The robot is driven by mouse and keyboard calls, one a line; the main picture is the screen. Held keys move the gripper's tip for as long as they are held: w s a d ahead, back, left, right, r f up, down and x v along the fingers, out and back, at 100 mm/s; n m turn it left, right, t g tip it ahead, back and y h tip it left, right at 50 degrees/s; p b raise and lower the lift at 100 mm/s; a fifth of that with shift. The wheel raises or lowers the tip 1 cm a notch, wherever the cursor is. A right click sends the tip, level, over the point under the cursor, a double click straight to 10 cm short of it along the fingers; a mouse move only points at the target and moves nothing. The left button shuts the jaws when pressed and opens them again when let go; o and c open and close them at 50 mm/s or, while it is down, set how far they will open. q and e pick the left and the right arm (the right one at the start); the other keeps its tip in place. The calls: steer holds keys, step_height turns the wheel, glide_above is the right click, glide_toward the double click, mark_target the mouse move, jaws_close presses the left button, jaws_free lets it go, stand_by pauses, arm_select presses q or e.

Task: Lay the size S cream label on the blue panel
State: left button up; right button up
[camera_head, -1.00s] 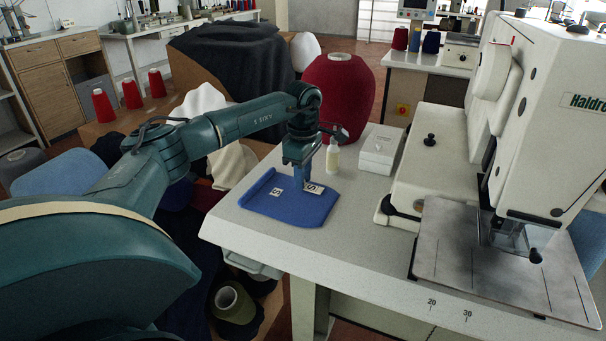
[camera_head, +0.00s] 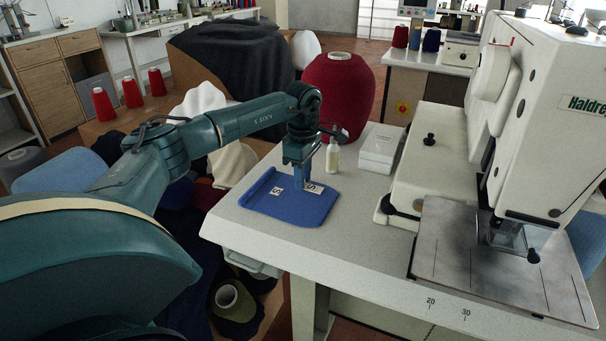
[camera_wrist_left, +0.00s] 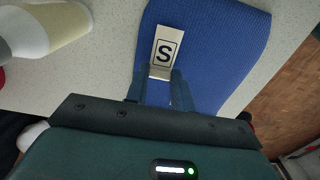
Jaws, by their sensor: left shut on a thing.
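The blue panel (camera_head: 300,213) lies flat at the left end of the pale table, and it also shows in the wrist view (camera_wrist_left: 225,40). My left gripper (camera_head: 299,186) points down over it. Its fingers (camera_wrist_left: 160,76) are shut on the near edge of a cream label (camera_wrist_left: 166,45) marked S. That label shows in the head view (camera_head: 315,188) too, low over the panel or touching it; I cannot tell which. A second cream label (camera_head: 276,191) marked S lies on the panel left of the gripper. My right gripper is not in view.
A small bottle (camera_head: 332,157) stands just behind the panel, with a white box (camera_head: 381,150) to its right. A large red cone (camera_head: 338,92) stands behind them. The sewing machine (camera_head: 440,165) fills the table's right side. Bare tabletop (camera_head: 350,215) lies right of the panel.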

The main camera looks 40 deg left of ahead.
arm_select(q)
steer(key=o, duration=1)
steer(key=shift+r, duration=0.2)
step_height(320, 180, up, 13)
steer(key=shift+f+p, duration=0.1)
steer(key=shift+p, duration=0.7)
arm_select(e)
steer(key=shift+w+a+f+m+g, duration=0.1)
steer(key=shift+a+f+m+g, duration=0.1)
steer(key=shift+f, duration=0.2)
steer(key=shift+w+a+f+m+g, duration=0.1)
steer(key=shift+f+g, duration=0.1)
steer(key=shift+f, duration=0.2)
